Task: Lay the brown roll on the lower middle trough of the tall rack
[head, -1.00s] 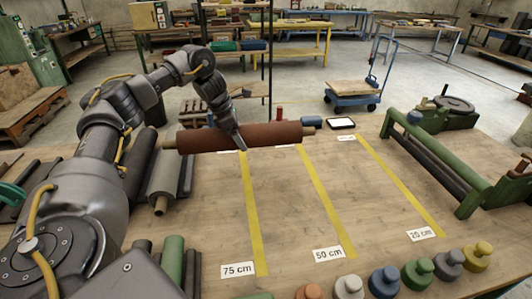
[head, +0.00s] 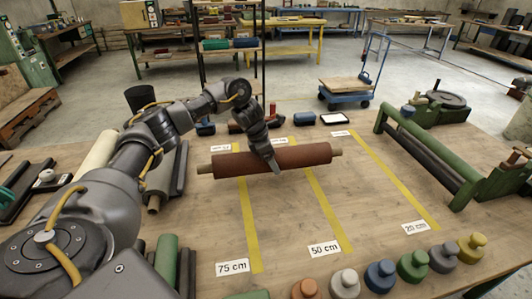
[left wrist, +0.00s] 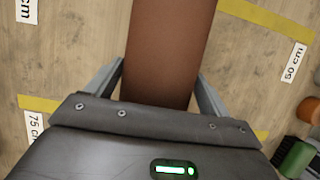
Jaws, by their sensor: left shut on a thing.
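The brown roll (head: 278,160) is a long reddish-brown cylinder with pale core ends. My left gripper (head: 274,168) is shut on it near its middle and holds it over the wooden table, across the 75 cm and 50 cm stripes. In the left wrist view the brown roll (left wrist: 168,50) runs between the two fingers. A tall dark-framed rack (head: 264,60) stands on the floor behind the table. Its troughs cannot be made out clearly, and my left arm hides part of its lower portion. My right gripper is not in view.
Several coloured knobbed weights (head: 381,277) line the table's near edge. A green roller frame (head: 440,160) stands at the right. Dark and pale rolls lie at the left beside my arm. A blue trolley (head: 345,93) stands behind the table. The striped middle of the table is mostly clear.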

